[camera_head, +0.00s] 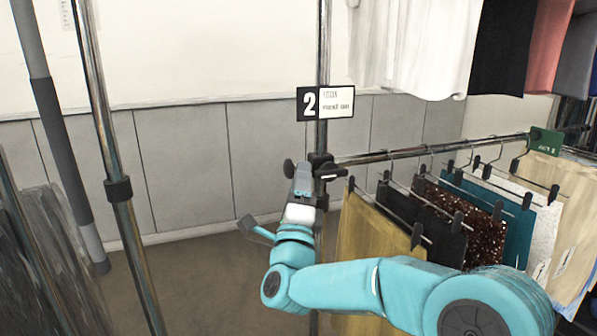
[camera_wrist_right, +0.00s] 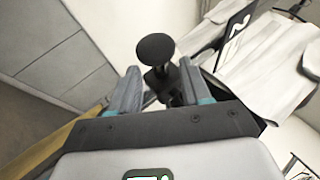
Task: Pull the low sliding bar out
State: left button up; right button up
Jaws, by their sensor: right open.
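The low sliding bar (camera_head: 430,146) is a chrome rail that runs rightward from a black clamp (camera_head: 321,163) on an upright post, with clipped skirts hanging from it. My right gripper (camera_head: 303,180) is at the clamp end of the bar. In the right wrist view, its two fingers (camera_wrist_right: 160,78) are apart, with a round black knob (camera_wrist_right: 155,47) and its stem between and just beyond the tips. I cannot tell whether either finger touches the stem. The gripper hides part of the clamp and post. My left gripper is not in view.
A number 2 sign (camera_head: 325,103) is fixed to the post above the clamp. Several skirts (camera_head: 475,232) hang close to the right of my arm. White garments (camera_head: 432,45) hang higher behind. Another chrome post (camera_head: 108,140) stands left, with bare floor (camera_head: 195,280) between.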

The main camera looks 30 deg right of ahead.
jog(key=shift+x, duration=0.75)
grip_shut()
jog(key=shift+a+f, duration=0.1)
